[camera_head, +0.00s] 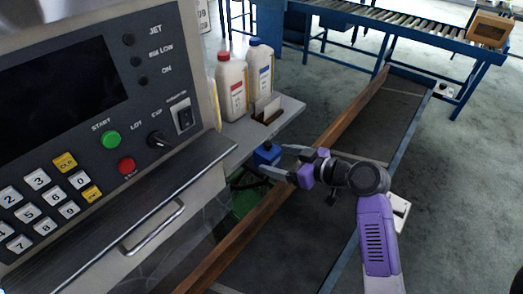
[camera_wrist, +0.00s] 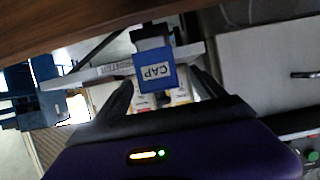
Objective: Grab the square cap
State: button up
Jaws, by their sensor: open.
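The square cap (camera_head: 266,153) is a blue block beside the machine, just below the small shelf in the head view. In the wrist view the cap (camera_wrist: 156,74) shows a white label reading "CAP", with a dark part behind it. My gripper (camera_head: 277,159) is open, with its fingers reaching toward the cap. In the wrist view the two dark fingers of my gripper (camera_wrist: 160,88) lie left and right of the cap. I cannot tell whether either finger touches it.
A red-labelled bottle (camera_head: 231,87) and a blue-labelled bottle (camera_head: 260,68) stand on the grey shelf (camera_head: 287,112), close above the cap. The control panel (camera_head: 85,110) fills the left. A long wooden rail (camera_head: 325,145) passes under my arm. A roller conveyor (camera_head: 390,18) stands behind.

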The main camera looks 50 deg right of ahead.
aim_at(260, 153)
jog(key=p+x, duration=0.1)
jog(key=x, duration=0.6)
jog(key=shift+w+d+p, duration=0.15)
jog(key=shift+w+p, duration=0.15)
jog(key=shift+c, duration=0.2)
jog(key=c, duration=1.4)
